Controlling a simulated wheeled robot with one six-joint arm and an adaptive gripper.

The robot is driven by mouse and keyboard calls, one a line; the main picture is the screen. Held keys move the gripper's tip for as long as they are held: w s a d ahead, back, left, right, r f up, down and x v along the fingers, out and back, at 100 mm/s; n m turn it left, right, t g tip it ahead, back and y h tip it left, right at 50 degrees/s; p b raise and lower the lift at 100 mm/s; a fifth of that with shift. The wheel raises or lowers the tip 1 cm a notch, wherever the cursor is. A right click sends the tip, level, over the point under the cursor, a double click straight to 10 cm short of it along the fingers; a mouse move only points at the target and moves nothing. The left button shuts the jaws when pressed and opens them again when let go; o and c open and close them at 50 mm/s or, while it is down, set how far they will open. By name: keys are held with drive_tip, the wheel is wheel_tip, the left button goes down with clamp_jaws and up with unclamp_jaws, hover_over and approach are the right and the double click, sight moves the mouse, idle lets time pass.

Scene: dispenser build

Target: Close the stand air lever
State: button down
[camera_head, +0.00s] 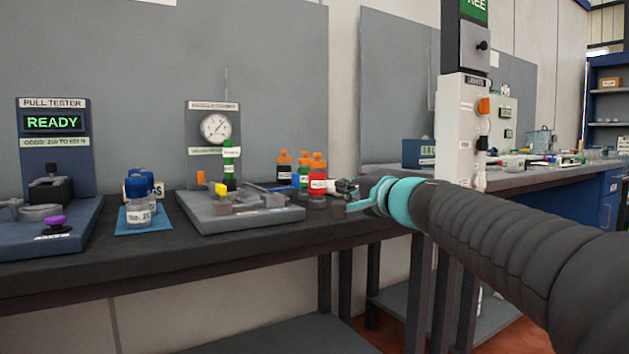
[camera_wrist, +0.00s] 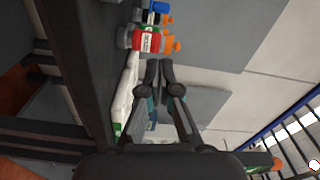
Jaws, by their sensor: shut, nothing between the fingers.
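The stand is a grey base plate (camera_head: 205,222) on the dark bench, with a pressure gauge (camera_head: 216,128) on an upright panel behind it. A small yellow part (camera_head: 221,190) sits on the stand beside a grey block, below an orange piece on the panel. I cannot tell which part is the air lever or how it is set. My gripper (camera_head: 348,188) is to the right of the stand, apart from it, at the bench's front edge. In the wrist view my gripper's fingertips (camera_wrist: 160,66) are together and hold nothing.
A red bottle with an orange cap (camera_head: 318,184) stands close left of my gripper, with more orange-capped bottles (camera_head: 284,166) behind. It also shows in the wrist view (camera_wrist: 146,41). Left of the stand are a blue-capped jar (camera_head: 138,214) and the pull tester (camera_head: 53,122) reading READY.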

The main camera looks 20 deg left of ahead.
drive_tip(key=shift+w+d+m+t, duration=0.1)
drive_tip(key=shift+w+m+t, duration=0.05)
drive_tip(key=shift+m, duration=0.55)
drive_tip(key=shift+w+d+m+t, duration=0.1)
drive_tip(key=shift+m+t, duration=0.05)
drive_tip(key=shift+m, duration=0.55)
drive_tip(key=p+x, duration=0.2)
drive_tip(key=x, duration=0.7)
drive_tip(key=shift+w+a+f+p, duration=0.1)
drive_tip(key=shift+w+a+p, duration=0.15)
drive_tip(key=shift+p, duration=0.15)
drive_tip(key=a, duration=0.3)
drive_tip(key=shift+a+p, duration=0.15)
drive_tip(key=shift+p, duration=0.15)
drive_tip(key=shift+a, duration=0.45)
